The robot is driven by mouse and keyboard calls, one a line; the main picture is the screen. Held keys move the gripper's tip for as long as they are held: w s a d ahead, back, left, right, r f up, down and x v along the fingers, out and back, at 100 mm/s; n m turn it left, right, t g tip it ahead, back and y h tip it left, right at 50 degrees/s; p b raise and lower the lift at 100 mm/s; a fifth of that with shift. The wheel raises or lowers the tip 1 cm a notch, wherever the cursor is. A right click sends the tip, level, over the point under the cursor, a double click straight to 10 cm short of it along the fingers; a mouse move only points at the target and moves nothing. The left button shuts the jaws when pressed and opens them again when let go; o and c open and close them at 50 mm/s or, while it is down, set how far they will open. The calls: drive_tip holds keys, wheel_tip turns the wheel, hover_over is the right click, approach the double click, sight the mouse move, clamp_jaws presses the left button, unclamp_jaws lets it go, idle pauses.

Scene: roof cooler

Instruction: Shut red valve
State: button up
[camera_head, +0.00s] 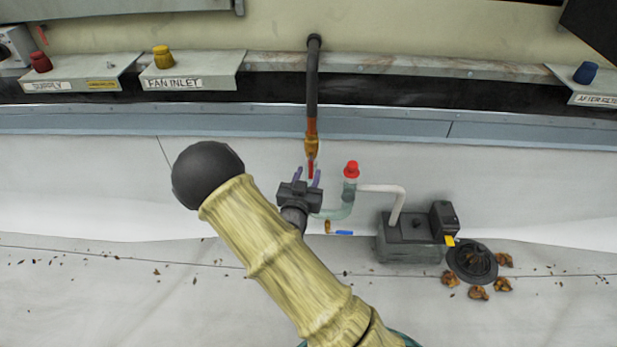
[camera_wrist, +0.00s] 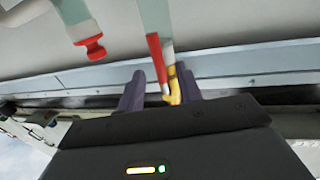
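The red valve is a brass-yellow body (camera_head: 312,146) with a red lever handle (camera_head: 311,169), below a dark vertical pipe. The handle lies roughly along the pipe line. It also shows in the wrist view as a red handle (camera_wrist: 157,58) beside a pale pipe, with a yellow body (camera_wrist: 174,88). My gripper (camera_head: 308,176) is open, its two purple fingers on either side of the handle. In the wrist view my gripper (camera_wrist: 161,78) has the handle and yellow body between its fingers, nearer the right finger. Contact cannot be told.
A clear pipe with a red cap (camera_head: 351,169) stands just right of the valve. A small blue-handled valve (camera_head: 341,233) lies low. A pump box (camera_head: 411,240), a round drain strainer (camera_head: 472,262) and leaves are at right. Panels with red (camera_head: 41,62) and yellow knobs (camera_head: 163,57) are upper left.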

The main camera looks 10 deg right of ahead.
drive_tip(key=shift+x, duration=0.85)
clamp_jaws()
